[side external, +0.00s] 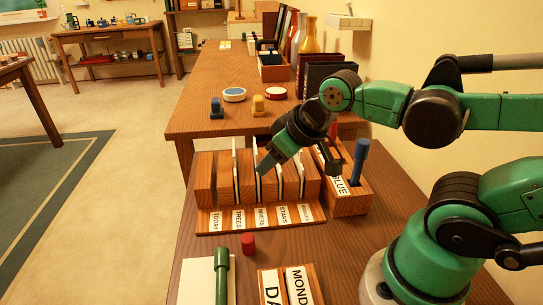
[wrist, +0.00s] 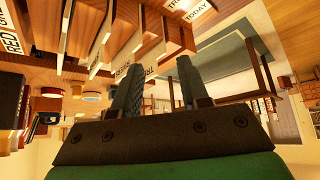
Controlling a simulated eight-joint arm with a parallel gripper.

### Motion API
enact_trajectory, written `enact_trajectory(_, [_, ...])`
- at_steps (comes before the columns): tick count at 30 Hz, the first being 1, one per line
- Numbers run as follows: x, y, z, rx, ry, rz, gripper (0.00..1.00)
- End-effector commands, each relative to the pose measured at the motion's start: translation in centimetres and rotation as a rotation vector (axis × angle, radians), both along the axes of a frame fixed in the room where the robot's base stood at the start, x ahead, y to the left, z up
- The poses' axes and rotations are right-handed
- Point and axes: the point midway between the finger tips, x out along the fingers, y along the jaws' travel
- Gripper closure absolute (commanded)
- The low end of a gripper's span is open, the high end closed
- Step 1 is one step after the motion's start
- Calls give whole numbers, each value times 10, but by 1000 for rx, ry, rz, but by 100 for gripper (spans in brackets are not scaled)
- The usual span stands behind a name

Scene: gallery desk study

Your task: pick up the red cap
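The red cap (side external: 248,243) is a small red cylinder standing on the near desk in the side external view. It sits in front of the slotted wooden sorter, just right of a green marker (side external: 222,272). My gripper (side external: 264,166) is over the sorter, behind and above the cap, and apart from it. In the wrist view my gripper (wrist: 158,68) shows two fingers spread with nothing held between them. I cannot make out the cap in the wrist view.
The sorter (side external: 208,222) has labelled slots holding upright cards. A wooden block (side external: 350,203) to its right holds a blue marker (side external: 361,158). A red-rimmed round tin (side external: 275,93) sits on the farther table.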

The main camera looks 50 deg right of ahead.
Motion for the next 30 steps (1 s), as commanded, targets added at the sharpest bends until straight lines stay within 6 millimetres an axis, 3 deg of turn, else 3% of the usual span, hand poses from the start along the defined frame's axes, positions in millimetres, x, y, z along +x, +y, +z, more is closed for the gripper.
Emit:
enact_trajectory(5, [4,12,-7,-191,85,344,61])
enact_trajectory(12, [8,38,-30,-548,228,1192,61])
enact_trajectory(21, [5,65,-64,-783,238,2226,61])
enact_trajectory(25, [2,71,-72,-806,202,2480,61])
enact_trajectory(30, [1,73,-79,-814,180,2592,61])
